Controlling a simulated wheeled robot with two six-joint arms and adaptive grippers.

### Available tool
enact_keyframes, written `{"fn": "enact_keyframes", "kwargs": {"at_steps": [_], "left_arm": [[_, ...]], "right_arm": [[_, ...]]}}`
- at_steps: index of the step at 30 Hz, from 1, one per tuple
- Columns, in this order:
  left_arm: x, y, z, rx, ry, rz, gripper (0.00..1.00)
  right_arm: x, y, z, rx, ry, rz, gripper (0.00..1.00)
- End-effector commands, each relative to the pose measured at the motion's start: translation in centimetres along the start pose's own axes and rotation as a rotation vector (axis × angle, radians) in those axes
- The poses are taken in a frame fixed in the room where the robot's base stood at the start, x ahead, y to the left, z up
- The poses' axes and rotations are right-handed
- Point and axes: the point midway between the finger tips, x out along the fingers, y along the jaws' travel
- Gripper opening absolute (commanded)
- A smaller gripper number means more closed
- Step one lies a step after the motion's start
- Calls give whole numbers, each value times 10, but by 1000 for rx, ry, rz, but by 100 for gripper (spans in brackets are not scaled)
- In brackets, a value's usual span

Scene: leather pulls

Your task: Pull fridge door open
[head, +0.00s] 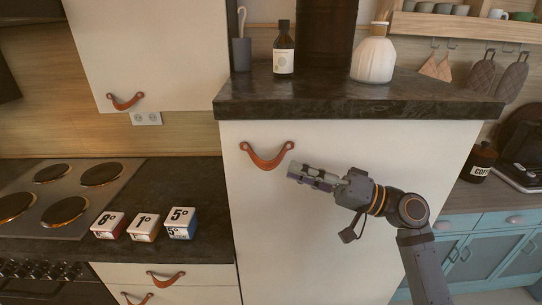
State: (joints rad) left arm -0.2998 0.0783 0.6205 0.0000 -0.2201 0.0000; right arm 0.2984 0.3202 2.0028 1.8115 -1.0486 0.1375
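The fridge door (310,245) is a plain cream front under a dark stone top, and it looks shut. Its pull (267,158) is a brown leather strap that sags between two fixings near the door's upper left. My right gripper (294,173) is in front of the door, just right of and slightly below the pull's right end. Its fingers point left, and it does not appear to hold the strap. The fingers are seen side-on, so their opening is unclear. My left gripper is out of view.
The dark top (340,98) above the door bears a brown bottle (284,50) and a cream dispenser (374,58). A hob (70,188) and several number blocks (143,228) are on the lower counter at left. Teal cabinets (490,255) stand at right.

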Motion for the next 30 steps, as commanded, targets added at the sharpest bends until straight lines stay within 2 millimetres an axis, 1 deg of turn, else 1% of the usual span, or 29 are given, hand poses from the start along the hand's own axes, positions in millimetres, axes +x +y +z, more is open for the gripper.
{"fn": "enact_keyframes", "kwargs": {"at_steps": [1, 6, 9, 12, 16, 23, 27, 28, 30], "left_arm": [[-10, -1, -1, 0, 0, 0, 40], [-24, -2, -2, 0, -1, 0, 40], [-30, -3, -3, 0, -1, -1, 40], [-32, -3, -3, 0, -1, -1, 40], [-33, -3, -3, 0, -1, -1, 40], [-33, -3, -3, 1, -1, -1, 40], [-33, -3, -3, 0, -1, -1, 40], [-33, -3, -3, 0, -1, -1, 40], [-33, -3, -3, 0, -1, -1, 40]], "right_arm": [[11, -6, -3, 4, 4, -8, 22], [41, -5, -3, 4, 2, -6, 22], [54, -4, -2, 3, 2, -3, 22], [64, -2, -1, 3, 1, -1, 22], [68, 0, 0, 2, 0, 1, 22], [69, 0, 0, 1, 0, 2, 22], [68, 0, 0, 1, 0, 2, 3], [68, 0, 0, 1, 0, 2, 0], [68, 0, 0, 1, 0, 2, 0]]}}
